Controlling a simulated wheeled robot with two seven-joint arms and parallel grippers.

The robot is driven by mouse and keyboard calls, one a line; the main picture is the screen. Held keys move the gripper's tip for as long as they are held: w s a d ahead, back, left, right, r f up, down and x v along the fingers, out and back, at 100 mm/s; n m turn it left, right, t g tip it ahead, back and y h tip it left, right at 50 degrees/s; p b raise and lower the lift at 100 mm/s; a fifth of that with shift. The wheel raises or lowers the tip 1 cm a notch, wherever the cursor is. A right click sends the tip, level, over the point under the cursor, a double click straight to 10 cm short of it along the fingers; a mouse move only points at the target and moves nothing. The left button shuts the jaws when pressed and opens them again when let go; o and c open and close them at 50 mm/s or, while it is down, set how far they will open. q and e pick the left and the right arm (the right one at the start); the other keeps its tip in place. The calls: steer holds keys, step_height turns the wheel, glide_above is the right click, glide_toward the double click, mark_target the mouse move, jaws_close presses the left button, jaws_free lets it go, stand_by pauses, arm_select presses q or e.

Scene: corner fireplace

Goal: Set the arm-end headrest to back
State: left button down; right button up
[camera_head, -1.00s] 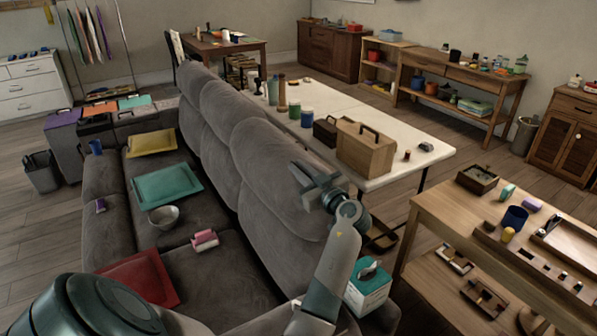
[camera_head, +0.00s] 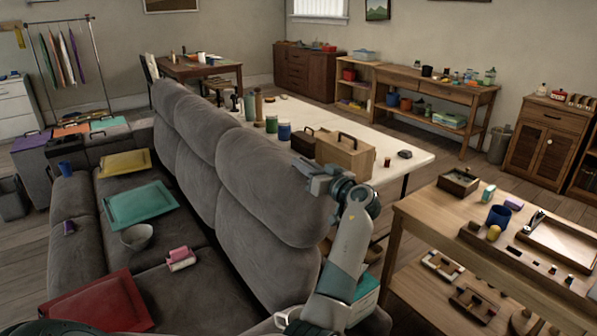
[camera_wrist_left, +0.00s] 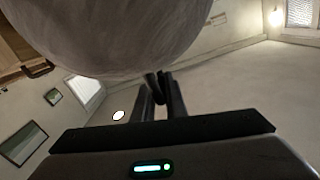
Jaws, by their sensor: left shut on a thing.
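The grey sofa's nearest headrest (camera_head: 268,190) is a large padded cushion at the near, arm end of the backrest, standing roughly upright in line with the others. My left gripper (camera_head: 318,184) is at its upper right edge and shut on it; the wrist hides part of that edge. In the left wrist view the headrest (camera_wrist_left: 110,35) fills the upper left as a pale rounded cushion. The fingers (camera_wrist_left: 160,88) sit close together just under its lower edge. My right gripper is not in view.
A long white table (camera_head: 345,125) stands behind the sofa with a wooden box (camera_head: 345,155) near the headrest. A wooden workbench (camera_head: 420,215) is at the right. A red folder-like item (camera_head: 100,300), a pink item (camera_head: 180,258) and a bowl (camera_head: 137,237) lie on the seat.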

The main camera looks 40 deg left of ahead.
arm_select(q)
steer(key=c, duration=1.8)
jaws_free()
steer(key=shift+w, duration=0.1)
steer(key=shift+c, duration=0.2)
steer(key=shift+w+f, duration=0.1)
